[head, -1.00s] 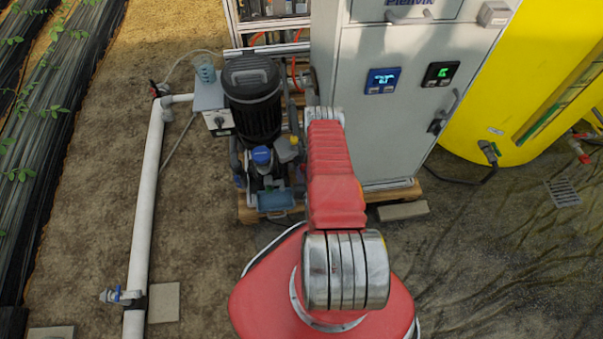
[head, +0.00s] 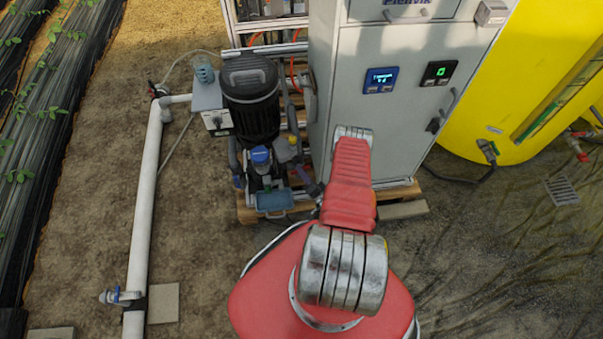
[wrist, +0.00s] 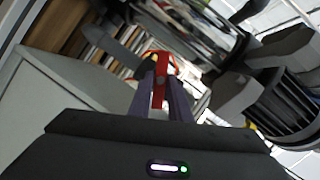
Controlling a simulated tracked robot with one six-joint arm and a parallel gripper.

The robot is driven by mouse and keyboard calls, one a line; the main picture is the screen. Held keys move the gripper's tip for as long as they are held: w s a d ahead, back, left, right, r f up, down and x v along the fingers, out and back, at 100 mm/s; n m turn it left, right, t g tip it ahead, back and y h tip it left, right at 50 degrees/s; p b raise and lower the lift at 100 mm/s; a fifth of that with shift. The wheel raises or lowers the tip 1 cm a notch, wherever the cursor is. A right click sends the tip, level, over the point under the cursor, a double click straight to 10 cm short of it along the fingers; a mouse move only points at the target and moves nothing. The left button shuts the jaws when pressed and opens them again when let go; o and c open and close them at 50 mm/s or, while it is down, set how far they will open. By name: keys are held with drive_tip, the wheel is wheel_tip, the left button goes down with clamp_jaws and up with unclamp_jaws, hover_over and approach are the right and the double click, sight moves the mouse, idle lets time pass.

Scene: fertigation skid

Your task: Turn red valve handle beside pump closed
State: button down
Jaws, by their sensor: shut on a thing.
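The red valve handle (wrist: 159,92) shows in the middle of the wrist view, between the two dark purple fingers of my gripper (wrist: 161,82). My gripper is shut on it, and the fingers hide part of its sides. The pump with its black ribbed motor (head: 252,110) stands left of my arm in the head view. A dark ribbed body at the right of the wrist view looks like the same motor (wrist: 287,102).
A grey cabinet (head: 385,120) stands close on the right of the pump, on a wooden pallet (head: 247,214). A yellow tank (head: 500,90) is at the far right. A white pipe (head: 148,190) runs along the left. Bare soil lies between pipe and pallet.

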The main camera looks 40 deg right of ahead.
drive_tip(key=m, duration=0.1)
drive_tip(key=m+t, duration=0.1)
drive_tip(key=m, duration=0.1)
drive_tip(key=m+t, duration=0.1)
drive_tip(key=shift+d+f+m, duration=0.1)
drive_tip(key=shift+f+m, duration=0.2)
drive_tip(key=shift+m, duration=0.1)
idle(0.4)
drive_tip(key=c, duration=1.7)
unclamp_jaws()
drive_tip(key=shift+s, duration=0.1)
